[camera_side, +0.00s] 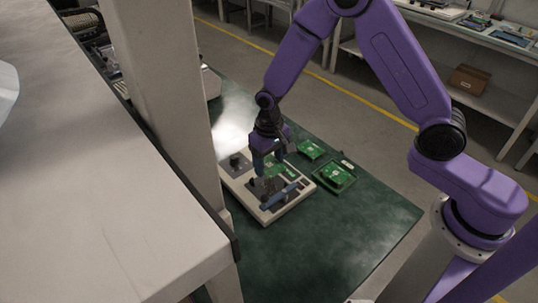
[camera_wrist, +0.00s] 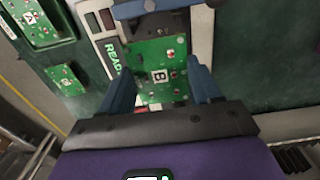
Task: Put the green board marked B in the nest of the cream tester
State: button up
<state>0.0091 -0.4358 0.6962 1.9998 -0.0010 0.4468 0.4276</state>
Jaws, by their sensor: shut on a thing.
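The green board marked B (camera_wrist: 160,72) lies between the two blue fingers of my gripper (camera_wrist: 162,90) in the wrist view. My gripper is shut on its sides. The cream tester (camera_side: 237,187) stands on the green bench mat in the side view, and my gripper (camera_side: 263,166) is down over it. In the wrist view the tester's face with the READY display (camera_wrist: 112,56) is left of the board. A blue bar (camera_wrist: 150,8) of the tester crosses beyond the board's far end. The nest is mostly hidden, and I cannot tell whether the board touches it.
A green board marked A (camera_wrist: 36,22) sits in a green tray (camera_side: 349,186) right of the tester in the side view. Another green board (camera_side: 310,149) lies loose on the mat (camera_side: 340,235). A pale post (camera_side: 165,90) stands close left of the tester. The mat's near right is clear.

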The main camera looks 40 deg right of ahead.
send_over(269, 187)
jog(key=shift+f, duration=2.7)
jog(key=shift+f, duration=0.85)
jog(key=o, duration=0.9)
jog(key=c, duration=0.3)
jog(key=shift+r, duration=3.5)
